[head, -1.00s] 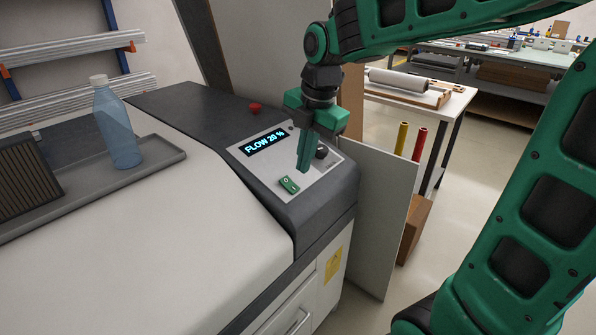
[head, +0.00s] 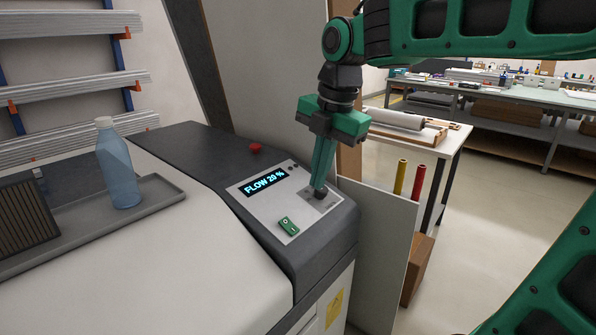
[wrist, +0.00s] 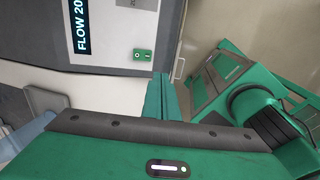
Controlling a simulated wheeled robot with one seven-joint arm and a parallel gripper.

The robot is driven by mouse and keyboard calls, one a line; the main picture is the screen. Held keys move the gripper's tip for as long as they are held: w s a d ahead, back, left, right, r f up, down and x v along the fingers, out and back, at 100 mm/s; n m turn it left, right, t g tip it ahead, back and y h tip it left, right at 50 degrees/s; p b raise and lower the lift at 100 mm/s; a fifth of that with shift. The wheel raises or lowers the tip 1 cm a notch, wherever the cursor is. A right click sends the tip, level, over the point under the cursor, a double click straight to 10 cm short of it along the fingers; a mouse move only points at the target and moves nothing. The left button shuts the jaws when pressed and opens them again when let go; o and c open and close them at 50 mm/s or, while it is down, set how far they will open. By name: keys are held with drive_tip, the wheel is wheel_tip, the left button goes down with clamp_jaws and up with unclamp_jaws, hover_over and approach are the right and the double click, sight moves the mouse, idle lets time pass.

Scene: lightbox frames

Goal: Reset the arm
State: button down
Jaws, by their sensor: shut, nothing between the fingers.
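My arm is green and black. My gripper (head: 320,184) is shut and empty, pointing down in the head view. The panel's display (head: 265,182) reads "FLOW 20 %". A green switch (head: 288,226) sits on the panel nearer the front; it also shows in the wrist view (wrist: 143,55). In the wrist view the fingers (wrist: 160,95) are together beside the panel's edge, and the knob is not visible.
A red button (head: 255,148) is behind the display. A blue bottle (head: 119,166) stands on a grey tray (head: 158,192) at the left. A pale upright board (head: 378,240) and red and yellow tubes (head: 410,180) are right of the machine. Open floor lies further right.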

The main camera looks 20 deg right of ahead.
drive_tip(key=s+d+f+m, duration=0.4)
drive_tip(key=s+m, duration=0.3)
drive_tip(key=m, duration=0.3)
drive_tip(key=s+d+f+m+g, duration=0.1)
drive_tip(key=s+d+f+m, duration=0.4)
drive_tip(key=m, duration=0.5)
drive_tip(key=s+d+f+m+g, duration=0.1)
drive_tip(key=s+d+f+m, duration=0.4)
drive_tip(key=s+m, duration=0.4)
drive_tip(key=shift+f+m+h, duration=0.4)
drive_tip(key=shift+f, duration=0.45)
drive_tip(key=shift+w+a+f, duration=0.1)
drive_tip(key=shift+w+f, duration=0.15)
drive_tip(key=shift+w, duration=0.35)
